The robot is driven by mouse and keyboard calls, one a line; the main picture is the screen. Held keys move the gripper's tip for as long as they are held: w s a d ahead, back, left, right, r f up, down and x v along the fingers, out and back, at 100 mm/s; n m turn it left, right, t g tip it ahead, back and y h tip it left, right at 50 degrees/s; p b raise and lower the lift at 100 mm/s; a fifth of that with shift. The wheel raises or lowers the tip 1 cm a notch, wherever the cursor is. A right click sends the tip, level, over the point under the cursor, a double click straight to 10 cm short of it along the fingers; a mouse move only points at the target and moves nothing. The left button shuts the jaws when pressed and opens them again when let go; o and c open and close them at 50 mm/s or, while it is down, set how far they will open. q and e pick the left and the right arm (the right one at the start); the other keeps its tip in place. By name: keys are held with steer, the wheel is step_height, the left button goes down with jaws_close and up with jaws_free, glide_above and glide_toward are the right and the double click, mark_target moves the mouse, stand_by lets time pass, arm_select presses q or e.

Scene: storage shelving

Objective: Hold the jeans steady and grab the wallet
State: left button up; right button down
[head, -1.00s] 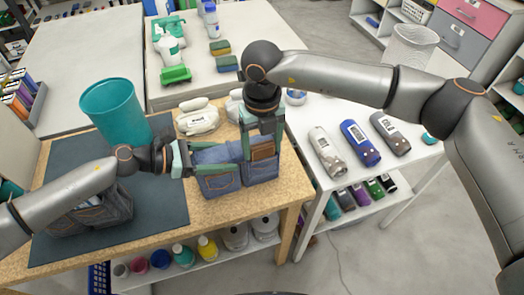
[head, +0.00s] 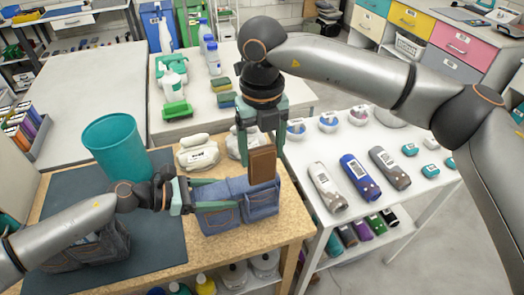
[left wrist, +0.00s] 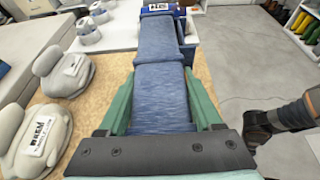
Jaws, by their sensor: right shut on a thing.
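The folded blue jeans (head: 262,205) lie on the wooden table, pockets facing the front. My left gripper (head: 203,195) is at their left end; in the left wrist view its fingers (left wrist: 160,95) straddle the blue denim (left wrist: 160,60), one on each side. Whether they press on it is not clear. My right gripper (head: 262,140) points down above the right part of the jeans, shut on the brown wallet (head: 262,165). The wallet is upright, most of it clear of the denim; its lower edge overlaps the jeans in the picture, so any contact there is uncertain.
Dark folded jeans (head: 100,250) lie under my left arm on a dark mat (head: 165,235). A teal bin (head: 116,145) stands behind. White packaged items (head: 198,152) sit close behind the blue jeans.

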arm_select(q)
steer(key=o, duration=0.5)
steer(key=v, duration=1.2)
steer(key=shift+r, duration=0.1)
steer(key=shift+s, duration=0.15)
